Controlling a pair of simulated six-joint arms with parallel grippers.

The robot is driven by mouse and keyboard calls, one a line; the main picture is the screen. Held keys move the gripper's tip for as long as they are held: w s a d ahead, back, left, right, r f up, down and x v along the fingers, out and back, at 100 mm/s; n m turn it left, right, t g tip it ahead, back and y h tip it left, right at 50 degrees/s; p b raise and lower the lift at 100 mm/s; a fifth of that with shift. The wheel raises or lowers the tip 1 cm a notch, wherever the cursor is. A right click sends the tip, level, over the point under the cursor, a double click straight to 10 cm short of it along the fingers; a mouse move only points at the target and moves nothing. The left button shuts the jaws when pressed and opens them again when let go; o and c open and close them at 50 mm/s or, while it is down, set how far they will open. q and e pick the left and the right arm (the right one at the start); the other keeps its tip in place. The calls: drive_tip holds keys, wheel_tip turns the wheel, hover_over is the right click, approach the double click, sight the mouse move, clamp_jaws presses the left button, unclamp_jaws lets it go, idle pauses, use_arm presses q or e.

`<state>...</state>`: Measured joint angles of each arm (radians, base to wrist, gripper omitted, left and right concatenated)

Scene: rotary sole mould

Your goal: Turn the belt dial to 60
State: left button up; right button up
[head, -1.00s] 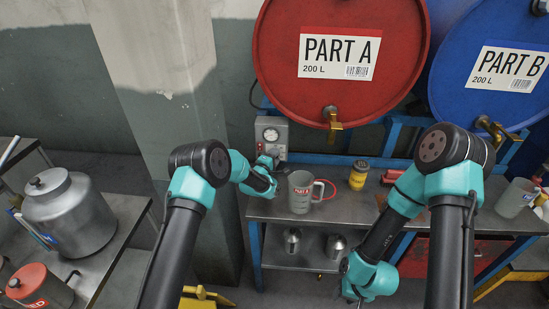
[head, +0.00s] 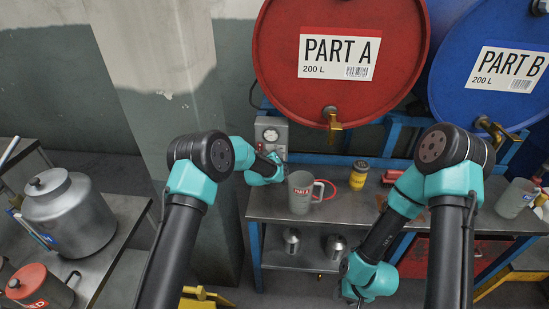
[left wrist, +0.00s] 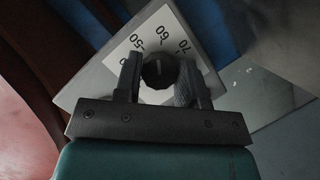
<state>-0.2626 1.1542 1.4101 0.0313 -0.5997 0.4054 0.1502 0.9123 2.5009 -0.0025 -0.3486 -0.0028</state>
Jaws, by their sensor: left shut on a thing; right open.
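The belt dial is a round black knob (left wrist: 160,70) on a pale scale plate (left wrist: 152,38) marked 50, 60 and 70 in the left wrist view. My left gripper (left wrist: 160,78) is shut on the knob, one finger on each side. A faint light mark shows on the knob; I cannot tell exactly which number it points to. In the head view, the grey control box (head: 271,132) with a round gauge stands at the back of the bench, and my left gripper (head: 276,170) is at its lower front, hiding the knob. My right gripper (head: 352,295) hangs low in front of the bench, empty, its fingers barely visible.
A grey PART A jug (head: 301,192) stands just right of my left gripper. A yellow jar (head: 359,175) is farther right. The red drum (head: 340,100) with its brass tap and the blue drum (head: 490,110) are above the bench (head: 345,208).

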use_arm(q)
drive_tip(key=shift+m+y, duration=0.5)
drive_tip(key=shift+m, duration=0.3)
drive_tip(key=shift+r, duration=0.1)
drive_tip(key=o, duration=0.9)
drive_tip(key=shift+o, duration=0.2)
drive_tip(key=shift+s, duration=0.15)
drive_tip(key=v, duration=1.7)
